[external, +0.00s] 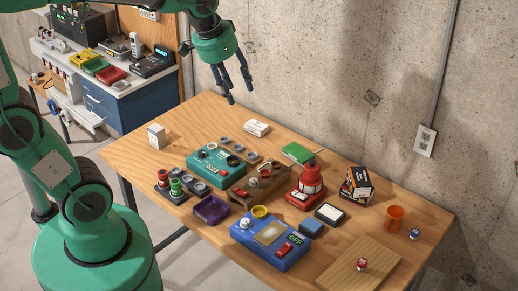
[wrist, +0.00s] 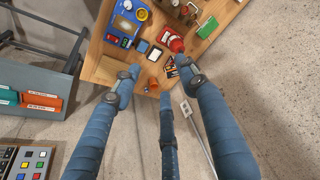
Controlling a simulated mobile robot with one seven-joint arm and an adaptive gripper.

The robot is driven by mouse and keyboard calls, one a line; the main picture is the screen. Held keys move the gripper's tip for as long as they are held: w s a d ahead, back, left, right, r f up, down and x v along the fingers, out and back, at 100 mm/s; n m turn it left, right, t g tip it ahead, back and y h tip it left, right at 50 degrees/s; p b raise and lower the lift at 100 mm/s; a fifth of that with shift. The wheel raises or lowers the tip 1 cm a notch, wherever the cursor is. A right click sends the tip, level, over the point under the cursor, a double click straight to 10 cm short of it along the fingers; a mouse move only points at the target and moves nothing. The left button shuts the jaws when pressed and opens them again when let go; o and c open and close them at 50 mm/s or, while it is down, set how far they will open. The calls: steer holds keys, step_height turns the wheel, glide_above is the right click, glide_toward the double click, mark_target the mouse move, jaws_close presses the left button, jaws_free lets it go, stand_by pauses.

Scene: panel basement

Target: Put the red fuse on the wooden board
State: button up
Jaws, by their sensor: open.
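The wooden board (external: 340,277) lies flat at the table's front right corner. A small red piece with white marks (external: 361,265) rests on it. A red cylinder with a pale top (external: 164,176) stands in a dark holder (external: 168,195) at the table's left front, beside a green one (external: 177,187). I cannot tell for sure which red piece is the fuse. My gripper (external: 239,94) is open and empty, high near the wall side of the table, away from both. In the wrist view my gripper's spread fingers (wrist: 160,76) have nothing between them.
A teal panel (external: 210,165), a blue panel (external: 265,245), a purple tray (external: 211,211) and a red bottle-like object (external: 311,180) crowd the middle. An orange cup (external: 395,218) and small blue piece (external: 415,233) stand right. The table's left end is mostly clear.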

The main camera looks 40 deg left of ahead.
steer(key=s+a+n+t, duration=0.1)
steer(key=s+a, duration=0.4)
steer(key=s, duration=0.2)
steer(key=s+a+r+n, duration=0.1)
steer(key=s+a, duration=0.3)
steer(key=s, duration=0.4)
steer(key=shift+a+r+n+t+y, duration=0.15)
steer(key=shift+a+n+t+y, duration=0.25)
steer(key=shift+n, duration=0.1)
step_height(320, 180, down, 15)
steer(key=b, duration=1.4)
steer(key=shift+r+b, duration=0.15)
steer(key=shift+b, duration=0.25)
